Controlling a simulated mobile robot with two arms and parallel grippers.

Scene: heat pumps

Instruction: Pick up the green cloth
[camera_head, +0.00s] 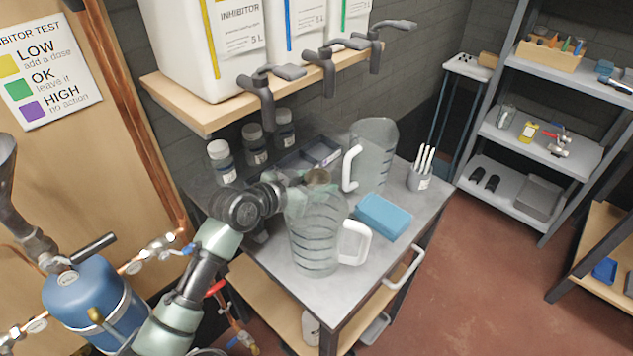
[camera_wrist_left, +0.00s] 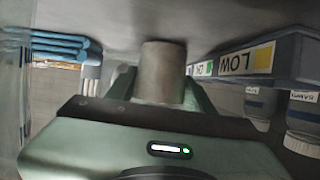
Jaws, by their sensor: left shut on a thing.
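No green cloth shows in either view. A folded blue cloth (camera_head: 382,216) lies on the grey cart top, right of the jugs; its stacked layers also show at the left of the left wrist view (camera_wrist_left: 62,46). My left gripper (camera_head: 308,181) is behind the front clear jug (camera_head: 315,240), partly hidden by it. It is shut on a small brownish-grey cylinder (camera_wrist_left: 162,72), whose round top shows in the head view (camera_head: 318,176). I cannot tell whether the cylinder touches the cart top. My right gripper is not in view.
A second clear jug (camera_head: 373,155) stands behind. A cup of white sticks (camera_head: 420,178) is at the cart's right. A dark divided tray (camera_head: 323,152) and small labelled jars (camera_head: 221,162) are at the back. Taps (camera_head: 258,95) overhang from the shelf above.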

